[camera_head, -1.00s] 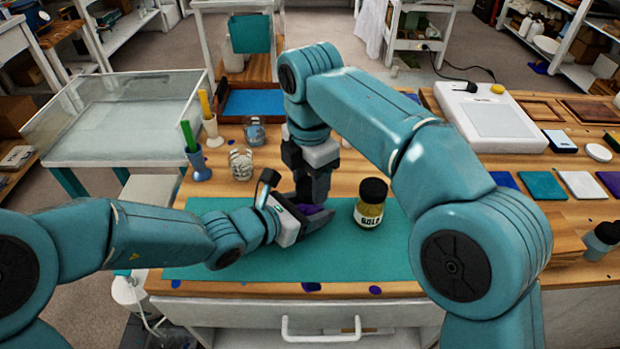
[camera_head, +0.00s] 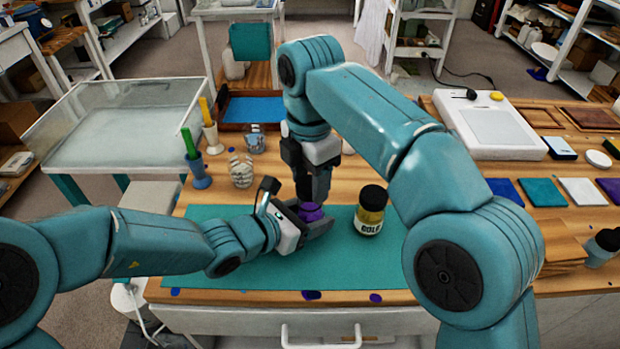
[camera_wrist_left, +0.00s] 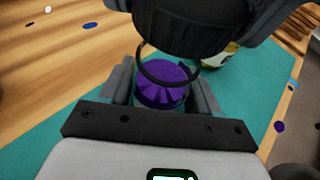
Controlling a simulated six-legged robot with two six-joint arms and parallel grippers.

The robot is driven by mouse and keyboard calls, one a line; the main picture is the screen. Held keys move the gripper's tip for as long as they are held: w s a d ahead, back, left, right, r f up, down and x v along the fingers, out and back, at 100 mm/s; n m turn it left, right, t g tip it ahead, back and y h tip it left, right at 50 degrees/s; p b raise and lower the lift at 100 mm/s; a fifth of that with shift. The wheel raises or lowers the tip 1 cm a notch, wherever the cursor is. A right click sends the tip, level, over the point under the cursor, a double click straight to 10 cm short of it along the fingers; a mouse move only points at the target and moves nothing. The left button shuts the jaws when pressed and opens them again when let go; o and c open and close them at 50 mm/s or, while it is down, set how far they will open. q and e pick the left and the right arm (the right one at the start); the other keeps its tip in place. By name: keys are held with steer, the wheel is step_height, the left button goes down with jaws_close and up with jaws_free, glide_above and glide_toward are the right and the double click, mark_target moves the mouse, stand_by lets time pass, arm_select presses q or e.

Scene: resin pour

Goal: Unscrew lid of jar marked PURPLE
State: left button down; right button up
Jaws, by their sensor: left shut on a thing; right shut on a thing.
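The purple jar (camera_head: 311,213) is upright over the teal mat, low in the middle of the head view. My left gripper (camera_head: 308,227) is shut around its body from the left. In the left wrist view the jar (camera_wrist_left: 165,88) sits between the grey fingers, with a thin dark ring at its neck. My right gripper (camera_head: 313,188) points down above the jar. It is shut on a black ribbed piece (camera_wrist_left: 190,25), which looks like the lid and appears above the ring. The head view does not separate lid from dark fingers. The jar's label is hidden.
A gold jar (camera_head: 370,211) with a black lid stands on the teal mat (camera_head: 270,270), close right of the grippers. A white scale-like device (camera_head: 490,125) and coloured tiles (camera_head: 542,191) lie right. The mat's front is clear.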

mark_target(310, 184)
steer(key=shift+r, duration=2)
arm_select(q)
steer(key=shift+c, duration=0.8)
jaws_free()
